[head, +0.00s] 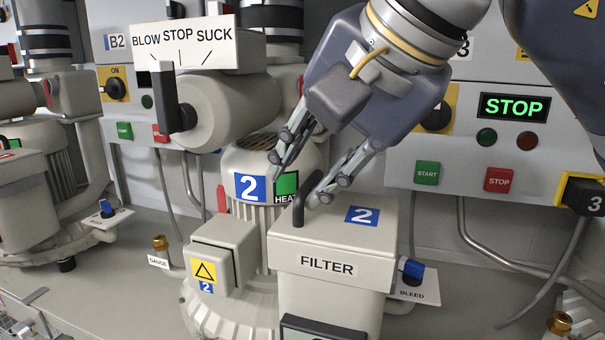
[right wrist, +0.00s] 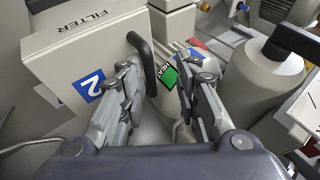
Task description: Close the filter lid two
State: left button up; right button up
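The filter lid two (head: 385,222) is a light grey cover with a blue "2" label on top and "FILTER" on its front. It sits on the filter box; whether a gap is left under it is unclear. Its black bar handle (head: 299,208) stands up at the lid's left side and also shows in the right wrist view (right wrist: 142,58). My right gripper (head: 298,180) is open at the handle, with the handle between its spread fingertips in the wrist view (right wrist: 160,80); I see no clear contact.
A blower with a BLOW/STOP/SUCK switch (head: 172,105) stands left of the gripper. A yellow-labelled box (head: 228,250) is close left of the filter. A blue bleed knob (head: 411,268) is at its right. Control panels line the wall behind.

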jog(key=v, duration=1)
jog(key=shift+s+d, duration=0.1)
jog(key=shift+s, duration=0.05)
